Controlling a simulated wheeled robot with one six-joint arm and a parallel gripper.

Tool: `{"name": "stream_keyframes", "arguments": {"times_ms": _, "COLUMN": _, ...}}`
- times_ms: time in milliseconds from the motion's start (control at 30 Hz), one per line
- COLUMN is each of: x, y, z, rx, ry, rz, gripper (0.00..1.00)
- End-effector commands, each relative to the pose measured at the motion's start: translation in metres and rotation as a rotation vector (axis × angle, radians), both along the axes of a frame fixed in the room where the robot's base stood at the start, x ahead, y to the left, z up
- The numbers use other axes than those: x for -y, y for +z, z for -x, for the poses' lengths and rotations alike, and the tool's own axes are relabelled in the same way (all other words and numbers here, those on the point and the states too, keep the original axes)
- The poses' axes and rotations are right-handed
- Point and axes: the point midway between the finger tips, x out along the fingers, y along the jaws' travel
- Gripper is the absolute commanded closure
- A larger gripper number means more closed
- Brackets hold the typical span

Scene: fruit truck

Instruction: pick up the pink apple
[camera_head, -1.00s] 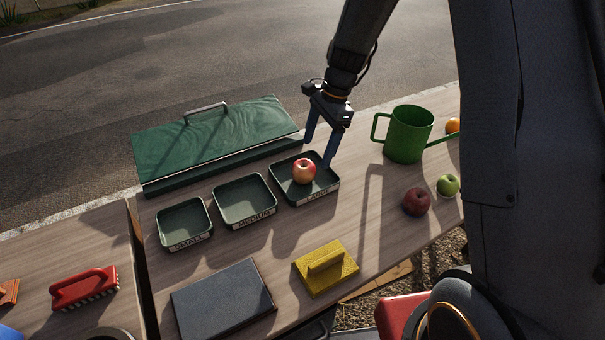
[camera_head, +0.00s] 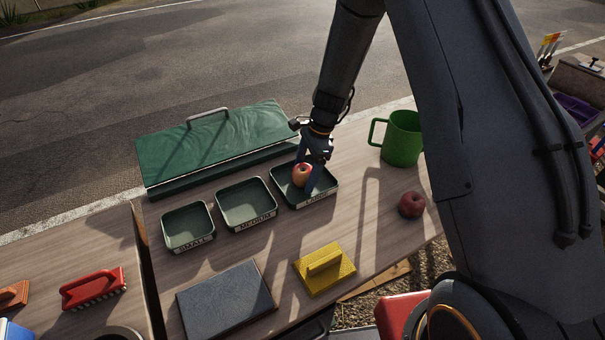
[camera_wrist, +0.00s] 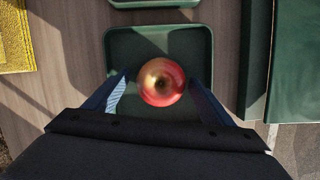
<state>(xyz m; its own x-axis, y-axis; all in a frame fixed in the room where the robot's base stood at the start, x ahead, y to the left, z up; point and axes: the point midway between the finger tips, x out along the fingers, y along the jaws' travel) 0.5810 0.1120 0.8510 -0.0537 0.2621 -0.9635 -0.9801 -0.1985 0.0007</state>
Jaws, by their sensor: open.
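The pink apple (camera_head: 302,174), pink-red with a pale yellowish patch, sits in the tray labelled LARGE (camera_head: 326,188). My gripper (camera_head: 306,182) is lowered over this tray, with its fingers beside the apple. In the wrist view the apple (camera_wrist: 162,82) lies between the two open blue fingers of my gripper (camera_wrist: 160,90), with a small gap on each side. The tray's dark green floor and rim (camera_wrist: 110,40) show around it.
Empty trays labelled MEDIUM (camera_head: 268,216) and SMALL (camera_head: 207,240) stand to the left. A green box with a handle (camera_head: 225,140) lies behind. A yellow block with a handle (camera_head: 325,268) is in front.

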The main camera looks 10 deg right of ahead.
Motion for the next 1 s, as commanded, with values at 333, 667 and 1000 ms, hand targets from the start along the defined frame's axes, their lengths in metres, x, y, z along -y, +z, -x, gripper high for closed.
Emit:
{"name": "stream_keyframes", "arguments": {"times_ms": 333, "x": 0.0, "y": -0.001, "z": 0.0, "rx": 0.0, "ry": 0.0, "rz": 0.0, "gripper": 0.4}}
{"name": "stream_keyframes", "arguments": {"times_ms": 667, "x": 0.0, "y": -0.001, "z": 0.0, "rx": 0.001, "ry": 0.001, "rz": 0.0, "gripper": 0.72}}
{"name": "stream_keyframes", "arguments": {"times_ms": 1000, "x": 0.0, "y": 0.013, "z": -0.002, "rx": 0.005, "ry": 0.001, "rz": 0.0, "gripper": 0.72}}
